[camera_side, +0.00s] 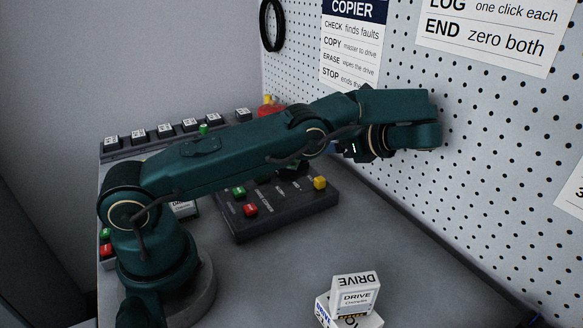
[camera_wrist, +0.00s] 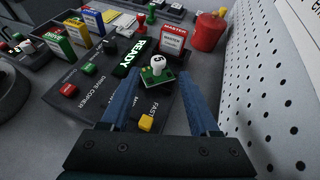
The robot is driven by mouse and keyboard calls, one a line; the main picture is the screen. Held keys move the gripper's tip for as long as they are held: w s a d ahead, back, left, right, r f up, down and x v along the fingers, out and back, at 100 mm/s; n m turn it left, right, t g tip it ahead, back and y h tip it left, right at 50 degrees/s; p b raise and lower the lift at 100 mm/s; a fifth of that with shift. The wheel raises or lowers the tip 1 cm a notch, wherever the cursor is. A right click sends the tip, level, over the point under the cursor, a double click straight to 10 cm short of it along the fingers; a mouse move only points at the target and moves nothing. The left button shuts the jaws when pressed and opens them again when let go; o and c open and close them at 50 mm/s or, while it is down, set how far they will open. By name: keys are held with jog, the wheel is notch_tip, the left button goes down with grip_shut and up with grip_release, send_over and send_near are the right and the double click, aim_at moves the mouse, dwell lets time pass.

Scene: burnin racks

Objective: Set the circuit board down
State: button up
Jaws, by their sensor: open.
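The circuit board (camera_wrist: 157,77) is a small green piece with a white round-topped knob (camera_wrist: 157,62) on it. In the wrist view it lies between my fingertips, beside the READY display at the copier's far right. I cannot tell whether it rests on the copier or on the surface beyond. My gripper (camera_wrist: 160,82) has two blue fingers spread apart, one on either side of the board, with visible gaps. In the side view my gripper (camera_side: 338,148) is mostly hidden by my wrist, above the far right of the copier, and the board is hidden.
A red MASTER drive (camera_wrist: 173,40) and a red canister (camera_wrist: 208,32) stand close beyond the board. The pegboard wall (camera_wrist: 270,100) is at right.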

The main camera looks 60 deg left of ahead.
jog(key=s+d+r+n+t+h, duration=0.4)
jog(key=s+r+n+h, duration=0.1)
jog(key=s+r+h, duration=0.15)
jog(key=s+d+f+n+t+h, duration=0.2)
jog(key=s+d+n+t+h, duration=0.3)
jog(key=s+d+n, duration=0.4)
jog(key=s+h, duration=0.1)
jog(key=s, duration=0.2)
jog(key=shift+d+t, duration=0.25)
jog(key=shift+t, duration=0.05)
